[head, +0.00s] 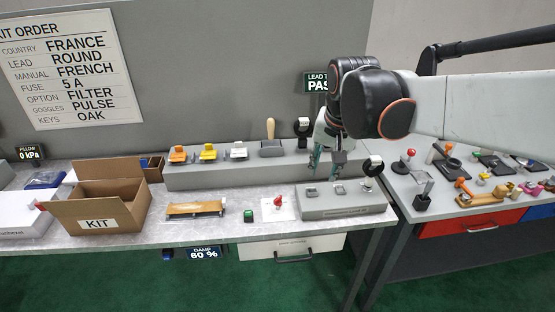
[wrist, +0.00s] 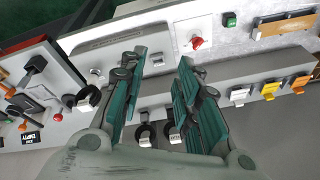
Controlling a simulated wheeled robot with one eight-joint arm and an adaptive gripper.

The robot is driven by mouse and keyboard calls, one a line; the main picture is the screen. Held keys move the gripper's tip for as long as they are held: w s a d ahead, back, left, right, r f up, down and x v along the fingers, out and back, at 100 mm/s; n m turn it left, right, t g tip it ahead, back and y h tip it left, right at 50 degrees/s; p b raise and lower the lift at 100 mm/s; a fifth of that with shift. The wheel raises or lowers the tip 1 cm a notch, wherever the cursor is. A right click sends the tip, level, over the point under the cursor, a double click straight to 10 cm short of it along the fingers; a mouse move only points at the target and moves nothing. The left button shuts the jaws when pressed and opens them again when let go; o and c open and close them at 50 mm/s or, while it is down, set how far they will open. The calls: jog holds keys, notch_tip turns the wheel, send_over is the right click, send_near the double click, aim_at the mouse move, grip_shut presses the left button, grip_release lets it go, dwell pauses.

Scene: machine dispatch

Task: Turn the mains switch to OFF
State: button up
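A red knob (head: 278,201) stands on a small white plate at the front middle of the bench. It also shows in the wrist view (wrist: 197,42), at the top. It may be the mains switch, but I can read no ON or OFF marking.
A grey rear block (head: 230,174) carries orange, yellow and white switches. The open KIT box (head: 98,224) stands at the left. A green block (head: 249,215) and a wooden-topped item (head: 195,208) lie left of the red knob. A right-hand bench (head: 460,218) holds several tools.

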jog(key=w+a+f+m+g+p, duration=0.25)
jog(key=w+a, duration=0.25)
jog(key=w, duration=0.4)
jog(key=m, duration=0.1)
send_near(279, 196)
jog(key=shift+g, duration=0.35)
jog(key=f, duration=0.4)
jog(key=f+b, duration=0.1)
jog(key=f, duration=0.3)
jog(key=shift+w+a+f+b, duration=0.15)
jog(key=shift+w+f+b, duration=0.05)
jog(key=shift+f+b, duration=0.1)
grip_shut()
